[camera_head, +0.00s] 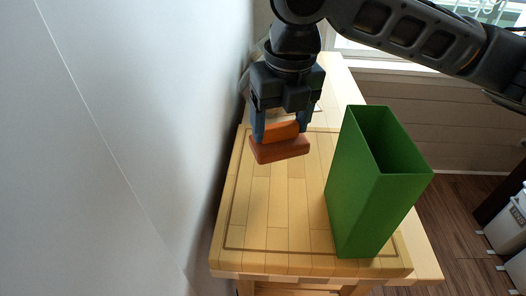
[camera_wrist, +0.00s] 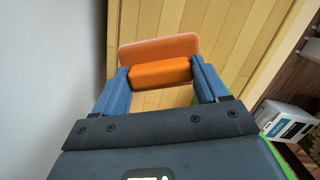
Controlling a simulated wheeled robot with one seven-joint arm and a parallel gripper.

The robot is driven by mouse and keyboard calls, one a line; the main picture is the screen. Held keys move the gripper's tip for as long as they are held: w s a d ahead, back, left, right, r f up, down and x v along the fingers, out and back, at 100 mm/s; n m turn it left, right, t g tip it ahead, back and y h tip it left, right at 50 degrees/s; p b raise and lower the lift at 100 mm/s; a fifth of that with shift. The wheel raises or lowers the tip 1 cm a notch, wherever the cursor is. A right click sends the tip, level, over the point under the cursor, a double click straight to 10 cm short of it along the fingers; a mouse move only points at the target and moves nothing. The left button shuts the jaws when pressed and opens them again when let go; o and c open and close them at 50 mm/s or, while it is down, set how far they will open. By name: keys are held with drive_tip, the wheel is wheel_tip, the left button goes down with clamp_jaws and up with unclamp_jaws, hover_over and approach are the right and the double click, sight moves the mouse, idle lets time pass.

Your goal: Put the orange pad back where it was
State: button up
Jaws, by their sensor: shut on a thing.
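The orange pad (camera_head: 279,149) is a small block with a wider, flat orange-brown base and a narrower raised part on top. My gripper (camera_head: 283,130) is shut on the raised part, with its fingers pointing down. In the wrist view the orange pad (camera_wrist: 160,64) sits between the two blue fingers of my gripper (camera_wrist: 161,76). The pad is over the wooden board (camera_head: 268,215); whether its underside touches the board is hard to tell.
A tall, open green box (camera_head: 362,205) stands at the right front of the board. A white wall (camera_head: 130,130) runs close along the left. The board's front middle is clear. White containers (camera_head: 507,228) stand at the far right; one shows in the wrist view (camera_wrist: 283,121).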

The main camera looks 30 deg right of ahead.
sight(266, 134)
drive_tip(key=a+f, duration=0.1)
drive_tip(key=a, duration=0.2)
drive_tip(key=shift+f, duration=0.4)
drive_tip(key=shift+f+p, duration=0.3)
drive_tip(key=shift+f, duration=1.75)
drive_tip(key=shift+s+f, duration=0.1)
drive_tip(key=shift+f, duration=0.1)
drive_tip(key=o, duration=1.1)
drive_tip(key=shift+r, duration=0.15)
drive_tip(key=r, duration=0.4)
drive_tip(key=s+r, duration=0.1)
drive_tip(key=r, duration=0.7)
drive_tip(key=shift+s+a, duration=0.2)
drive_tip(key=shift+s, duration=0.15)
